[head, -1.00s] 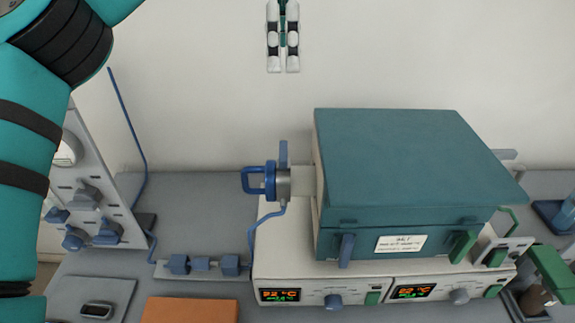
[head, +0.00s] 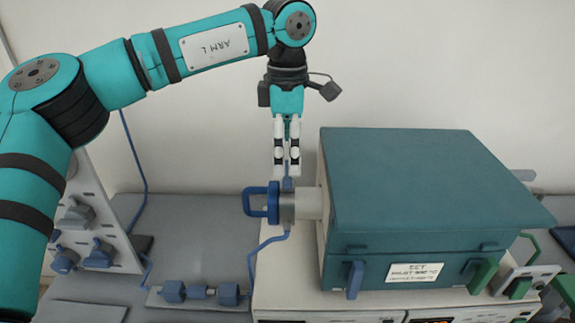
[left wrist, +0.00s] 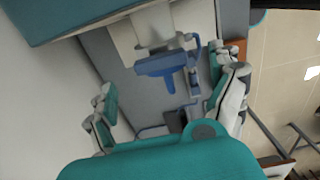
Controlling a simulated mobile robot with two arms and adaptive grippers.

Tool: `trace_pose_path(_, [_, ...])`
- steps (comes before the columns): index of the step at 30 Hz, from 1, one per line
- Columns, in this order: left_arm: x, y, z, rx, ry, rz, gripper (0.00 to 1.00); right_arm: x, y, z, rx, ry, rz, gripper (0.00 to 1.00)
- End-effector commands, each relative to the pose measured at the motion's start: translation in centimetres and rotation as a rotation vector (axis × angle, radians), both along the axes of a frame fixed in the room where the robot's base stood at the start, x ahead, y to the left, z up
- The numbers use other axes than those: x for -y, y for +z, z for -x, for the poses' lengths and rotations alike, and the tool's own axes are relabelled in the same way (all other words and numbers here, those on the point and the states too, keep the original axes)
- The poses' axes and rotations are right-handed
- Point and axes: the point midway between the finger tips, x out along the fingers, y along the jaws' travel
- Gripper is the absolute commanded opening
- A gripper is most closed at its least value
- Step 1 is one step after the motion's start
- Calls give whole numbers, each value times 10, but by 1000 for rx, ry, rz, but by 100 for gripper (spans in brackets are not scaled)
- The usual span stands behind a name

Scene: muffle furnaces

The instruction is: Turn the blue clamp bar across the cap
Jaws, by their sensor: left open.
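The blue clamp bar (head: 289,185) stands upright at the furnace's side port. In the head view its upper part is hidden by my left gripper (head: 287,172). A grey cap (head: 287,207) sits on the pale port tube, with a blue ring and a blue loop handle (head: 250,202) on its left. My left gripper is open, pointing down just above the cap, with its fingertips at the bar. In the left wrist view a T-shaped blue part (left wrist: 165,65) lies ahead of the spread fingers (left wrist: 168,104); contact cannot be told. My right gripper is not in view.
The teal furnace (head: 430,185) stands to the right of the port on a white control unit (head: 310,300). A blue tube (head: 262,246) runs down to a small fitting rack (head: 200,293). A grey panel with blue knobs (head: 98,255) stands at left.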

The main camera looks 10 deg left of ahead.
Motion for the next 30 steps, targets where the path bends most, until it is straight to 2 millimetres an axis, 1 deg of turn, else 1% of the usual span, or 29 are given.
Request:
trace_pose_path(1, [0, -9, 1, -3, -1, 0, 92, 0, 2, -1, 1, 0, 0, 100])
trace_pose_path(3, [0, -20, 1, -2, -1, 0, 92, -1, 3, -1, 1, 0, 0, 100])
trace_pose_path(9, [0, -38, 0, -2, -1, 0, 92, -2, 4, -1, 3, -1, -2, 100])
trace_pose_path(13, [0, -41, 0, 0, -1, 1, 92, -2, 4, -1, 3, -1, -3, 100])
trace_pose_path(19, [0, -41, 0, 0, 0, 1, 92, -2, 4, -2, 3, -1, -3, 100])
trace_pose_path(30, [0, -41, 0, 0, -1, 1, 44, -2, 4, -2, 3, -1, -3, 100])
